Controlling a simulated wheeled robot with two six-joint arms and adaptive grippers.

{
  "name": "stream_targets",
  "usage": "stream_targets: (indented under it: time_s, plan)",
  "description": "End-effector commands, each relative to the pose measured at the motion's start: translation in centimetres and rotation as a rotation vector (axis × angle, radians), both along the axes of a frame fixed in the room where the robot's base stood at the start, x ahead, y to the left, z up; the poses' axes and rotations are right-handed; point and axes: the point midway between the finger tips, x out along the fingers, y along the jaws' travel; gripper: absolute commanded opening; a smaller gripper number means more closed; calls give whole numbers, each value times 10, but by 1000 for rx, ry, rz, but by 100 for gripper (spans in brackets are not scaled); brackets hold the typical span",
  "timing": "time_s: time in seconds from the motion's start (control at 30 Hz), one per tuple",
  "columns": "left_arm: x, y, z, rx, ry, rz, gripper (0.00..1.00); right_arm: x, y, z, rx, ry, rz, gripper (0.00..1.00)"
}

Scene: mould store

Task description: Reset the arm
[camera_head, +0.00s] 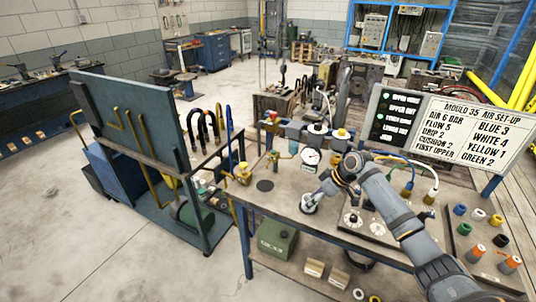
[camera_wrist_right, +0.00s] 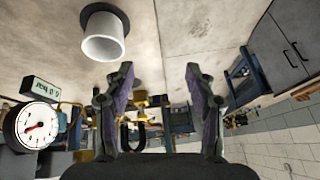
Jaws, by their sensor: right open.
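My right arm reaches in from the lower right over the workbench (camera_head: 283,205). Its gripper (camera_head: 322,190) is low over the bench, close to a small white cylinder (camera_head: 309,205). In the right wrist view the two fingers of my right gripper (camera_wrist_right: 158,85) stand apart with nothing between them. The white cylinder (camera_wrist_right: 103,47) stands on a dark round base beyond the fingertips, off to the left of the gap. Whether a finger touches it cannot be told from the head view. My left gripper is not in view.
A pressure gauge (camera_head: 311,158) stands behind the gripper. A dark disc (camera_head: 265,186) lies on the bench to the left. Hose fittings (camera_head: 434,182) and several coloured caps (camera_head: 479,214) are at the right. A sign board (camera_head: 464,128) rises behind them. A blue cart (camera_head: 130,140) stands left.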

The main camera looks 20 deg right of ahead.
Motion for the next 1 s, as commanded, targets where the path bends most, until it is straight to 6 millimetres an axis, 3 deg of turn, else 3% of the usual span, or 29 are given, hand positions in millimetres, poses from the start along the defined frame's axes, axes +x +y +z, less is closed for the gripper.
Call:
stream_targets:
  time_s: [0.13,0.2,0.33,0.47,0.7,1.0]
  plan:
    - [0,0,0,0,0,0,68,-4,5,-6,-7,8,3,56]
    - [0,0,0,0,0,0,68,-16,21,-23,-25,33,9,56]
    - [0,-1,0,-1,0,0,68,-65,71,-70,-101,93,-6,56]
    - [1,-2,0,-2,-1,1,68,-117,110,-92,-166,117,-79,56]
    - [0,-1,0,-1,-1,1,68,-183,134,-87,-231,115,-270,56]
    - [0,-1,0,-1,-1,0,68,-239,127,-57,-282,104,-520,56]
